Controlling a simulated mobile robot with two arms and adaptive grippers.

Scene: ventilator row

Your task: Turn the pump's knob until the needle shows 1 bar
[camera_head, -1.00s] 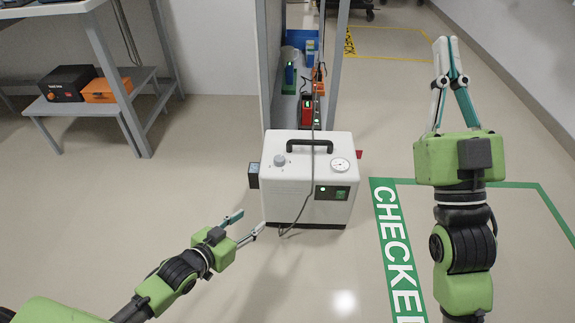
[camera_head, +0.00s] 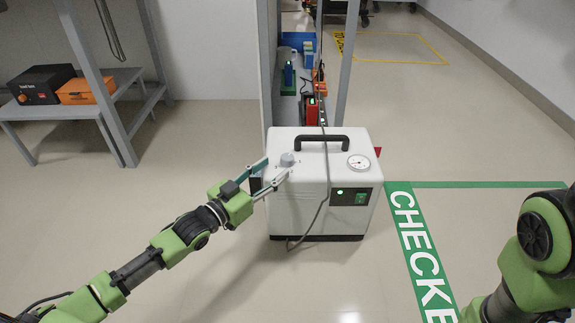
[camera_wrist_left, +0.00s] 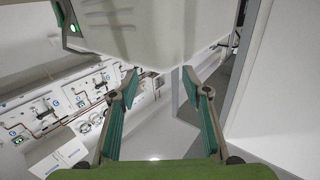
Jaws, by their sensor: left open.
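The white pump (camera_head: 325,205) stands on the floor in the middle of the head view, with a black handle on top. Its grey knob (camera_head: 287,158) is at the top left and its round gauge (camera_head: 359,162) at the top right; the needle is too small to read. My left gripper (camera_head: 278,167) is open with its fingertips close to the knob; I cannot tell whether they touch it. In the left wrist view the open gripper (camera_wrist_left: 158,82) shows below the pump's pale body (camera_wrist_left: 160,30); the knob does not show there. My right gripper is out of view.
A grey cable (camera_head: 327,190) hangs down the pump's front. A shelf post (camera_head: 268,60) stands right behind it. A low bench (camera_head: 100,95) with a black and an orange box is at the left. Green floor tape (camera_head: 425,260) marks free floor at the right.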

